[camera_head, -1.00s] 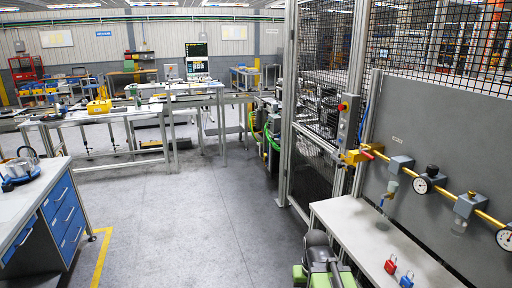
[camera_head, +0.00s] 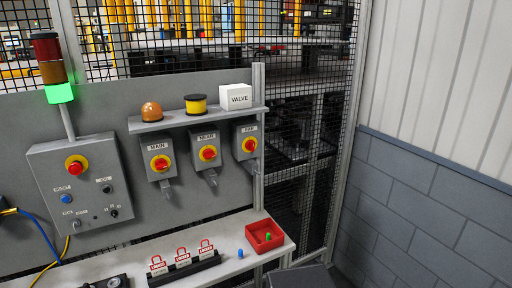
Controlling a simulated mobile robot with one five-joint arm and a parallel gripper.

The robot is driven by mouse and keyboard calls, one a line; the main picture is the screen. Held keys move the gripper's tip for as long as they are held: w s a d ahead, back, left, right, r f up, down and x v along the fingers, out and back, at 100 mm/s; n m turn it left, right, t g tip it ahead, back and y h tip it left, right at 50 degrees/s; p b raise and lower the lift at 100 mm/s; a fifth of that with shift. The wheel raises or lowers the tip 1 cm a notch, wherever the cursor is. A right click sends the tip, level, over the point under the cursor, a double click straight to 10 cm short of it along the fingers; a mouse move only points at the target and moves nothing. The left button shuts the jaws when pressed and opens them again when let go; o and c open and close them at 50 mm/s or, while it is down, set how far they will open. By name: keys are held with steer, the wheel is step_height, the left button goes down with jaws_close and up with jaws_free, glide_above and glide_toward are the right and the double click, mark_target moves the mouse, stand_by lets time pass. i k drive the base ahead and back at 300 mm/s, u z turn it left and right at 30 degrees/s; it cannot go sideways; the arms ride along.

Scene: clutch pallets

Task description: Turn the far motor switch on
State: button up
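The far switch sits at the panel's right end, beside a metal post. Its knob position is too small to tell. My gripper is not in view.
A shelf (camera_head: 170,122) above the switches holds an orange dome, a yellow-black cylinder and a white VALVE block (camera_head: 236,97). A control box (camera_head: 78,185) with a lit green stack light (camera_head: 59,93) is left. The bench (camera_head: 222,232) below holds red padlocks and a red tray (camera_head: 264,237).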

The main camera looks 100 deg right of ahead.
mark_target(251, 145)
steer(key=z, duration=3.5)
steer(key=i, duration=0.1)
steer(key=u, duration=1.25)
steer(key=k, duration=0.15)
steer(key=z, duration=2.25)
steer(key=k, duration=1.3)
steer(key=u, duration=0.8)
steer(key=i, duration=1.05)
